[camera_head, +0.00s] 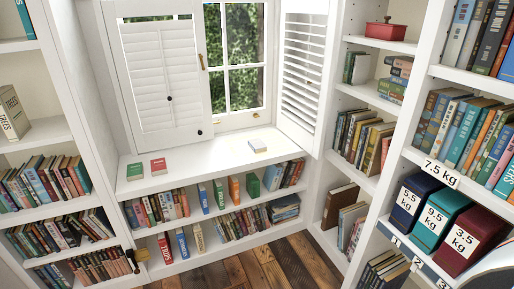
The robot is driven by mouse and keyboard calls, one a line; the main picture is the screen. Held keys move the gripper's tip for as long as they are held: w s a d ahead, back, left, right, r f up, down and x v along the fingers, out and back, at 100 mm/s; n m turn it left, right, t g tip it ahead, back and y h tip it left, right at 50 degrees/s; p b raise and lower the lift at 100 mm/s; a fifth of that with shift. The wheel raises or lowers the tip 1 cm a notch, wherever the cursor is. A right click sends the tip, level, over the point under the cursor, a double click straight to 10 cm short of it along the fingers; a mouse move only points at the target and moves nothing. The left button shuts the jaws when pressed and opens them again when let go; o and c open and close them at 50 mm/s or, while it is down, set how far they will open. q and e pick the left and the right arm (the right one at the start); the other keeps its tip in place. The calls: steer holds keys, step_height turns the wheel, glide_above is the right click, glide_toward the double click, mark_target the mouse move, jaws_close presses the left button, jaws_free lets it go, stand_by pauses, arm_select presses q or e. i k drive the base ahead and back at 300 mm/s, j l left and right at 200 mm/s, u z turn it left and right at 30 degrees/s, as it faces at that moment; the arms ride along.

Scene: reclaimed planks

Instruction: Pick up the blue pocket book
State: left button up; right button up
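Several small blue books show, and I cannot tell which one is the blue pocket book. A slim blue book (203,198) stands upright on the upper shelf under the window. A third blue book (182,243) stands on the lowest shelf there, between a red book (164,248) and a beige book (199,237). Neither of my grippers is in view.
Full bookcases flank both sides. Weight-marked boxes (440,222) stand at right. A small dark-brown item (138,259) at lower left is unclear. Plank floor (265,268) is clear.

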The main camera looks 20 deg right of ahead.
mark_target(256, 151)
steer(key=i+l+z, duration=0.1)
steer(key=i+l, duration=0.15)
steer(key=i, duration=0.15)
steer(key=i+l+z, duration=0.15)
steer(key=i+l, duration=0.1)
steer(key=i, duration=0.1)
